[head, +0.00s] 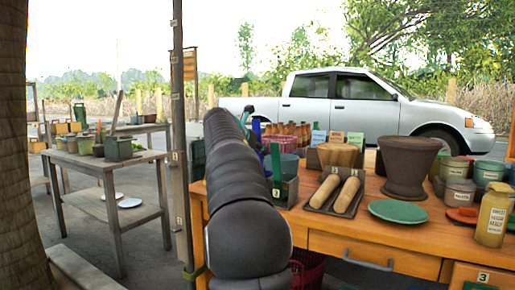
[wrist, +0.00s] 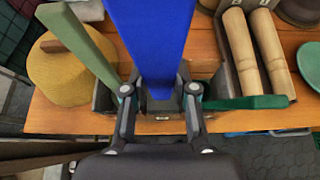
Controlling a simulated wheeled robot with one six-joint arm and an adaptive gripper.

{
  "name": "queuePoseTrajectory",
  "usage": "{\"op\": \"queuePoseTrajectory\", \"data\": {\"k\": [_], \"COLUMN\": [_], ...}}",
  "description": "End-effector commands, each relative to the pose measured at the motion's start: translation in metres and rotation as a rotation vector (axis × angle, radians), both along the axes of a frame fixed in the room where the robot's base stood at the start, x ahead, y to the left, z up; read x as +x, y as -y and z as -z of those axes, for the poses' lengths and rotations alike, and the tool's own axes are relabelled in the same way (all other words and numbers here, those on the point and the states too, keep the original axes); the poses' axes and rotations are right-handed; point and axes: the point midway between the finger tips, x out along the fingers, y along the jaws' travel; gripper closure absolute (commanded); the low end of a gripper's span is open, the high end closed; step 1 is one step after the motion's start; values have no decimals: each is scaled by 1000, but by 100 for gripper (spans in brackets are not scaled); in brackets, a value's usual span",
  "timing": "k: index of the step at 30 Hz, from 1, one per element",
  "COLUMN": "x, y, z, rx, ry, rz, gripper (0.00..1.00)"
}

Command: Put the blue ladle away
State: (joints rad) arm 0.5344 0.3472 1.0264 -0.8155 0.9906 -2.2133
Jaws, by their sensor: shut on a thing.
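The blue ladle shows in the wrist view as a broad blue length (wrist: 152,40) rising between the fingers. My gripper (wrist: 160,92) is shut on it. A dark holder (wrist: 103,97) with a small label lies directly below the fingers; I cannot tell whether the ladle's lower end is inside it. In the head view a bit of blue (head: 256,128) shows beside my arm, which hides my gripper. The dark green holder marked 3 (head: 285,193) stands at the table's left end with a green handle (head: 276,160) above it.
Green utensils flank the blue one in the wrist view. Rolling pins (head: 347,194) lie on a tray right of the holder, near a green plate (head: 398,210) and a brown mortar (head: 408,165). A yellow round thing (wrist: 72,75) is left in the wrist view.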

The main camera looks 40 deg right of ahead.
Motion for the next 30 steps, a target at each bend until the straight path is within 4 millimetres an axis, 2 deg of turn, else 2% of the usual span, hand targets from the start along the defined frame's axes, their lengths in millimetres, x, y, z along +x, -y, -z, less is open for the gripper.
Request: {"op": "queuePoseTrajectory", "data": {"k": [6, 15, 30], "x": [0, 0, 0], "y": [0, 0, 0], "z": [21, 42, 49], "rx": [0, 0, -1], "ry": [1, 1, 2], "rz": [0, 0, 0], "gripper": [100, 100, 100]}}
